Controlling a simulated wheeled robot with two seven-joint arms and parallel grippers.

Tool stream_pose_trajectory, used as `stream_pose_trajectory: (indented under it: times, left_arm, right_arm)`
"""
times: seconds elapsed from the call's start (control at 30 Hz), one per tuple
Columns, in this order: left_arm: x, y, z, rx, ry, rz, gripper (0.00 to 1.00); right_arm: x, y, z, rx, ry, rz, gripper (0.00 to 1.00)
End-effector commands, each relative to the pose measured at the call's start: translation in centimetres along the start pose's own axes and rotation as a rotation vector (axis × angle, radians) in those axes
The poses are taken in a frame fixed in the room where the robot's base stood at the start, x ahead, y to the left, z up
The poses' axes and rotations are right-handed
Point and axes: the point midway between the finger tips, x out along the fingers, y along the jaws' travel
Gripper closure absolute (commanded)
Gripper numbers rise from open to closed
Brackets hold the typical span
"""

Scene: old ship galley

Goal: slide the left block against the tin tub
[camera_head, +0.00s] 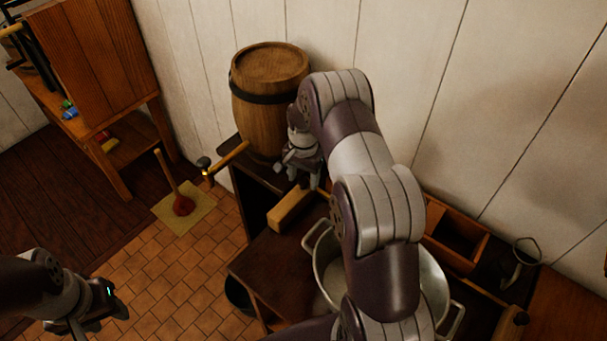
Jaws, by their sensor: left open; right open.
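A light wooden block (289,209) lies on the dark counter to the left of the tin tub (434,277). A gap of dark counter shows between the block and the tub's left handle. The tub is a grey metal pot with side handles, and my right arm hides much of it. My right gripper (301,178) is open, just beyond the block and in front of the barrel; I cannot tell whether it touches the block. My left gripper (100,316) is open and empty over the tiled floor at lower left. No second block is clearly visible.
A wooden barrel (270,95) stands against the wall behind the block. A wooden box (457,236) and a metal hook-like item (520,259) are right of the tub.

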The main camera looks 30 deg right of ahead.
Motion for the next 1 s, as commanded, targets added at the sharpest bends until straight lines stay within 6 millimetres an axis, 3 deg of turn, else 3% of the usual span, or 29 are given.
stream_pose_trajectory:
  times: [0.07, 0.23, 0.47, 0.8, 1.0]
  left_arm:
    - [0.0, 0.0, 0.0, 0.0, 0.0, 0.0, 0.57]
    - [0.0, 0.0, 0.0, 0.0, 0.0, 0.0, 0.57]
    - [-0.3, 0.0, 0.0, 0.0, 0.0, 0.0, 0.57]
    - [-1.9, 0.0, -0.2, 0.0, 0.0, 0.0, 0.57]
    - [-2.3, 0.0, -0.3, 0.0, 0.0, 0.0, 0.57]
  right_arm:
    - [0.0, 0.0, 0.0, 0.0, 0.0, 0.0, 0.44]
    - [0.0, 0.0, 0.0, 0.0, 0.0, -0.001, 1.0]
    - [-0.2, 1.0, 0.1, 0.002, 0.0, 0.0, 1.0]
    - [-0.4, 10.2, 1.9, 0.004, 0.0, 0.0, 1.0]
    - [-0.3, 13.7, 2.6, 0.003, 0.002, -0.001, 1.0]
